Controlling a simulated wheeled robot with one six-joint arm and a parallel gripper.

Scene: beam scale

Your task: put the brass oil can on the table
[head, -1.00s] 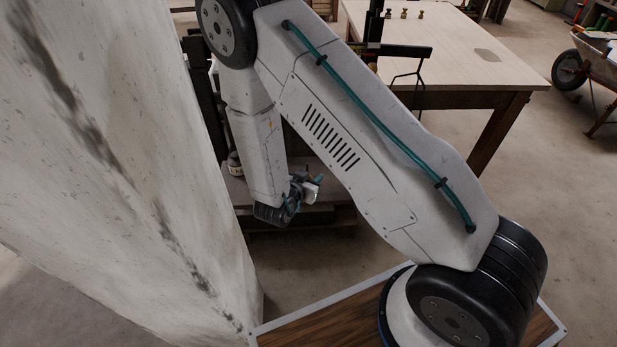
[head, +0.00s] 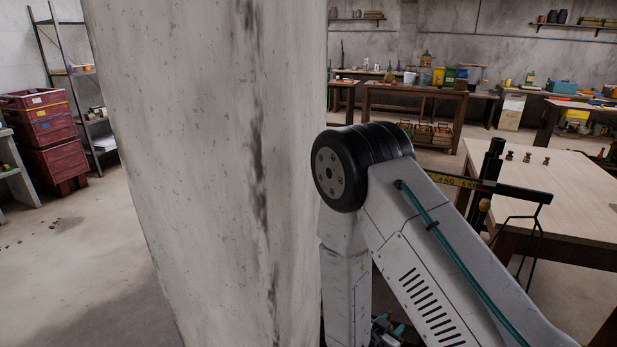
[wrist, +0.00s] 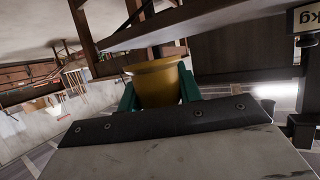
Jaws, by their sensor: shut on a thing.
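My gripper (wrist: 157,78) shows in the wrist view with its two teal fingers shut on a yellow brass vessel, the brass oil can (wrist: 158,88). The can sits between the fingers, and its lower part is hidden behind the dark gripper body. In the head view my wrist is only partly visible at the bottom edge; the fingers and can are hidden there. A pale wooden table (head: 585,195) stands at the right in the head view. Which table the task means cannot be told from these frames alone.
A pale concrete pillar (head: 205,170) stands close on the left of my arm. A black beam scale (head: 490,185) stands by the table's near edge, with small brass weights (head: 528,157) on the tabletop behind. Much of that tabletop is bare. Red crates (head: 45,130) stand far left.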

